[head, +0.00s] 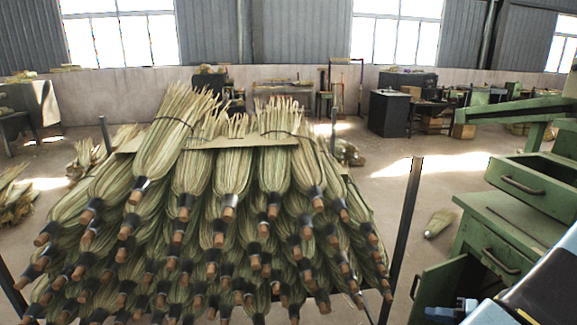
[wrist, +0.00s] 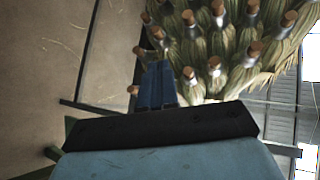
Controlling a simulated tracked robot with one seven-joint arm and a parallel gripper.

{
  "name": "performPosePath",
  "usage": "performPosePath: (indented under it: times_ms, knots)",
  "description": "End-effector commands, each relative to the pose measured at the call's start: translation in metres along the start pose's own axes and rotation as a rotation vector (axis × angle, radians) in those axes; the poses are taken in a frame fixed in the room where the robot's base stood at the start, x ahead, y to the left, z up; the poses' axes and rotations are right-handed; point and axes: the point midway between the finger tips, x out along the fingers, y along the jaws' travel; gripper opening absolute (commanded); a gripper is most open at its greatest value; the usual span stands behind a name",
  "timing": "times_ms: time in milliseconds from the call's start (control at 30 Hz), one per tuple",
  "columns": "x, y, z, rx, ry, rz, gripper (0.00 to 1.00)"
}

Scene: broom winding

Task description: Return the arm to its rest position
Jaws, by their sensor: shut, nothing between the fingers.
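My gripper (wrist: 158,66) shows in the wrist view as two blue fingers side by side, closed together with nothing between them. In the head view, part of my arm enters at the lower right corner, with a blue end piece (head: 452,311) low in front of the green cabinet. The stack of broom heads (head: 232,172) fills the middle of the head view, their bound butts facing me. In the wrist view the broom butts (wrist: 214,68) lie beyond and right of the fingertips; the gripper holds none of them.
A green cabinet (head: 510,218) with drawers stands close on the right. A dark post (head: 406,225) rises at the stack's right side. More bundles (head: 14,200) lie at the left edge. Open floor lies behind.

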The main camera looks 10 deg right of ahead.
Motion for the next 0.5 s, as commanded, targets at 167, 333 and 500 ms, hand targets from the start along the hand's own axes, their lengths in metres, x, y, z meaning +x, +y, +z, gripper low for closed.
performPosePath:
  times_ms: [167,333,500]
  knots:
    - [0.008,-0.041,-0.001,-0.043,-0.132,0.105,0.0]
    - [0.017,-0.078,0.003,-0.084,-0.24,0.209,0.0]
    - [0.025,-0.116,0.009,-0.129,-0.326,0.321,0.0]
